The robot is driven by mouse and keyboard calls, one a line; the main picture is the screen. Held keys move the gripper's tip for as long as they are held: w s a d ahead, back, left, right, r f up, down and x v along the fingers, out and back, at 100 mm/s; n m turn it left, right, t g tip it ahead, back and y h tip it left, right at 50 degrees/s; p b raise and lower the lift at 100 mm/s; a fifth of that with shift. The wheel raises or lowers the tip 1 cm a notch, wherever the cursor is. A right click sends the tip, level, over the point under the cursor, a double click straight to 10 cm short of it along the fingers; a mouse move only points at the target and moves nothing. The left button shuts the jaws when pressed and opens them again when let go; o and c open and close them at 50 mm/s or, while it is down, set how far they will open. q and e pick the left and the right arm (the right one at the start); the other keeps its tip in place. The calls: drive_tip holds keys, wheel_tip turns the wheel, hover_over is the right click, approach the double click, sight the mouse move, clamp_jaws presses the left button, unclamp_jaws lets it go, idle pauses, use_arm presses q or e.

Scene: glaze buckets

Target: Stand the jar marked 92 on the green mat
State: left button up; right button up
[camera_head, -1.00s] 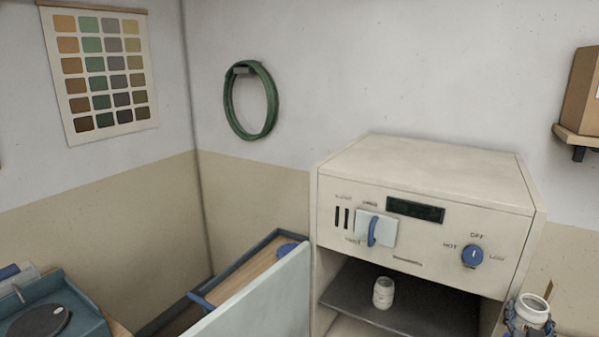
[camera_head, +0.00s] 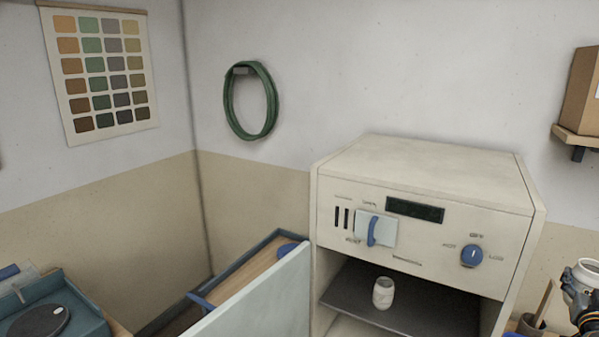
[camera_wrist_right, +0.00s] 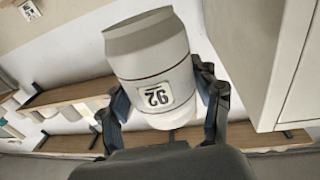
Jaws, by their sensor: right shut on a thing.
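The jar marked 92 (camera_wrist_right: 150,60) is a pale cylinder with thin dark bands and a white label that reads upside down in the right wrist view. My right gripper (camera_wrist_right: 163,98) is shut on it, with one blue-grey finger on each side. In the head view, the same jar (camera_head: 588,270) and my right gripper (camera_head: 580,302) are at the far right edge, right of the cabinet and partly cut off. The green mat is not visible. My left gripper is not in view.
A cream cabinet (camera_head: 425,170) stands open, with a small white jar (camera_head: 383,292) on its dark shelf. Its pale open door (camera_head: 260,300) juts out at left. A dark cup (camera_head: 530,325) is low at right. A box (camera_head: 582,90) sits on a wall shelf.

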drive_tip(key=s+a+f+n+t+y, duration=0.1)
drive_tip(key=s+a+f+n+y, duration=0.2)
drive_tip(key=a, duration=0.5)
drive_tip(key=s+a+f+n+t+y, duration=0.1)
drive_tip(key=a+f+n+y, duration=0.2)
drive_tip(key=a, duration=0.5)
drive_tip(key=s+a+f+n+t+y, duration=0.25)
drive_tip(key=a+y, duration=0.25)
drive_tip(key=a, duration=0.4)
drive_tip(key=s+a+n+g+y, duration=0.25)
drive_tip(key=s+a+y, duration=0.25)
drive_tip(key=s+a, duration=0.5)
drive_tip(key=s+a+n+g+y, duration=0.1)
drive_tip(key=s+a+n+y, duration=0.25)
drive_tip(key=s+a, duration=0.65)
drive_tip(key=shift+w+r+m+t+h, duration=0.85)
drive_tip(key=shift+w+m+t+h, duration=0.55)
drive_tip(key=shift+w+m+h, duration=1.75)
wheel_tip(320, 180, down, 14)
drive_tip(key=s+h+b, duration=0.1)
drive_tip(key=h+b, duration=0.1)
drive_tip(key=b, duration=1.2)
drive_tip(key=shift+m, duration=0.3)
